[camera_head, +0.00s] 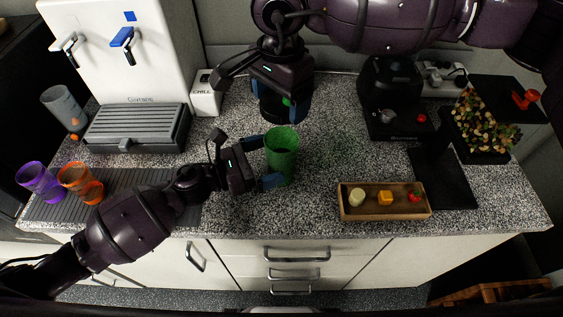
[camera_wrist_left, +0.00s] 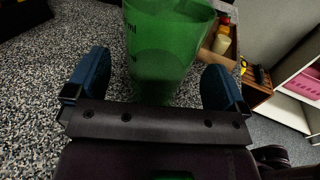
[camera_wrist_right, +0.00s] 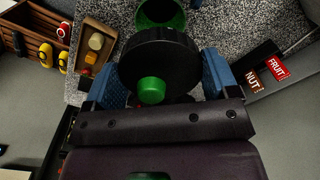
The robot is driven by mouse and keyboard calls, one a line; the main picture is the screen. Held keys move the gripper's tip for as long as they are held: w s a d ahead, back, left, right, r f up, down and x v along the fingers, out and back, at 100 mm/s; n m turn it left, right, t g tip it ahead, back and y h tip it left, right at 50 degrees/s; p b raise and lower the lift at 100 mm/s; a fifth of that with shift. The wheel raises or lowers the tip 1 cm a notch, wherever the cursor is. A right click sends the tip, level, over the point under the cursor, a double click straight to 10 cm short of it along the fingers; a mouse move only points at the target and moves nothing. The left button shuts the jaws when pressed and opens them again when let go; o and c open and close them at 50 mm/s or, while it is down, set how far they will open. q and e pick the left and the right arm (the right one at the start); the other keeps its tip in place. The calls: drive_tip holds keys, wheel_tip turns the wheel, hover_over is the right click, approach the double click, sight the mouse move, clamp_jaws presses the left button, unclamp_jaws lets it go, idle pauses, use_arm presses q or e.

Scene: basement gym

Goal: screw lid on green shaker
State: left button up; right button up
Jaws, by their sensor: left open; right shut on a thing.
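The green shaker (camera_head: 282,160) stands upright on the speckled counter, its open top facing up. My left gripper (camera_head: 262,162) is open with its fingers on either side of the shaker. In the left wrist view the shaker (camera_wrist_left: 170,45) shows between the two blue fingers, its rim cut off. My right gripper (camera_head: 277,100) is behind and above the shaker, shut on the black lid. The lid (camera_wrist_right: 165,62) with its green cap (camera_wrist_right: 151,90) sits between the blue fingers in the right wrist view. The shaker (camera_wrist_right: 160,14) shows just beyond the lid, apart from it.
A wooden tray (camera_head: 385,214) with small food pieces is right of the shaker. Purple (camera_head: 38,181) and orange (camera_head: 80,182) cups stand at the left, near a white dispenser (camera_head: 130,60). A black appliance (camera_head: 392,100) is at the back right. The counter between shaker and tray is clear.

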sight(282, 144)
use_arm(q)
drive_tip(key=shift+x, duration=1.35)
drive_tip(key=shift+c, duration=0.5)
drive_tip(key=c, duration=1.3)
drive_tip(key=shift+o, duration=0.2)
use_arm(e)
drive_tip(key=shift+f, duration=2.5)
drive_tip(key=shift+f, duration=0.85)
drive_tip(key=shift+f, duration=0.6)
use_arm(q)
drive_tip(key=c, duration=0.4)
drive_tip(key=shift+c, duration=0.2)
use_arm(e)
drive_tip(key=m, duration=0.6)
drive_tip(key=shift+m, duration=0.4)
